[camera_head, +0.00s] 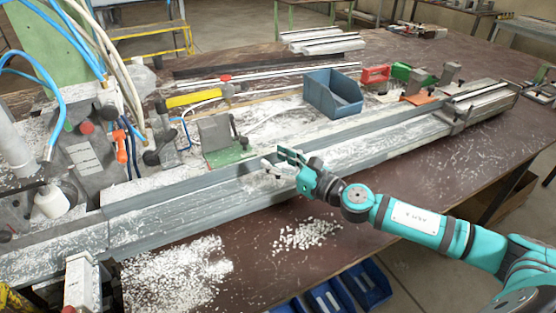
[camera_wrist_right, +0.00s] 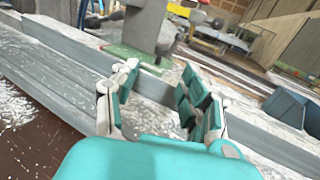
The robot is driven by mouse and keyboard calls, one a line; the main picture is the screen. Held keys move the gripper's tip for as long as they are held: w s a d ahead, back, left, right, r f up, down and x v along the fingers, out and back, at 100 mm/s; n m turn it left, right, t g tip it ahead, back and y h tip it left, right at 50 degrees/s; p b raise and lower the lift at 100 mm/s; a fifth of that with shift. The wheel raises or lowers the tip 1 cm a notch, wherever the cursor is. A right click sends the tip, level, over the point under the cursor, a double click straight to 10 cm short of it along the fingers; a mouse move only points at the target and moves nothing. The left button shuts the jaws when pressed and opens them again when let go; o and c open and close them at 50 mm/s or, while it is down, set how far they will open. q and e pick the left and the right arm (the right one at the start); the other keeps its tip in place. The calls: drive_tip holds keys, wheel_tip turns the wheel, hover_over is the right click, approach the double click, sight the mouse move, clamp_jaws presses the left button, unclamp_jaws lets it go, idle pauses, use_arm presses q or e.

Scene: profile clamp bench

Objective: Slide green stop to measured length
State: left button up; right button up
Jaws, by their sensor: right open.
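The green stop (camera_head: 232,155) has a green base with an upright grey block and a lever. It stands at the far edge of the long grey profile rail (camera_head: 170,205), left of the middle in the head view. My right gripper (camera_head: 280,162) is over the rail, to the right of the stop and apart from it. In the right wrist view my right gripper (camera_wrist_right: 158,75) is open, with nothing between its fingers. The stop's green base (camera_wrist_right: 140,57) shows just beyond the fingers there. My left gripper is not in view.
A blue open bin (camera_head: 333,95) stands behind the rail, right of the stop. A yellow-handled tool (camera_head: 192,98) and red and green clamps (camera_head: 376,75) lie farther back. Piles of white chips (camera_head: 180,275) cover the front of the table. A machine with blue hoses stands at left.

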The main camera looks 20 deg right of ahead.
drive_tip(key=b+v, duration=0.2)
drive_tip(key=v, duration=0.3)
drive_tip(key=p, duration=0.4)
approach(247, 143)
drive_tip(key=w, duration=0.1)
drive_tip(key=w+a+r, duration=0.1)
drive_tip(key=shift+w+a, duration=0.1)
drive_tip(key=shift+w, duration=0.2)
drive_tip(key=x, duration=0.5)
drive_tip(key=p+x, duration=0.1)
drive_tip(key=x, duration=0.2)
drive_tip(key=shift+w+f, duration=0.2)
drive_tip(key=shift+f, duration=0.2)
clamp_jaws()
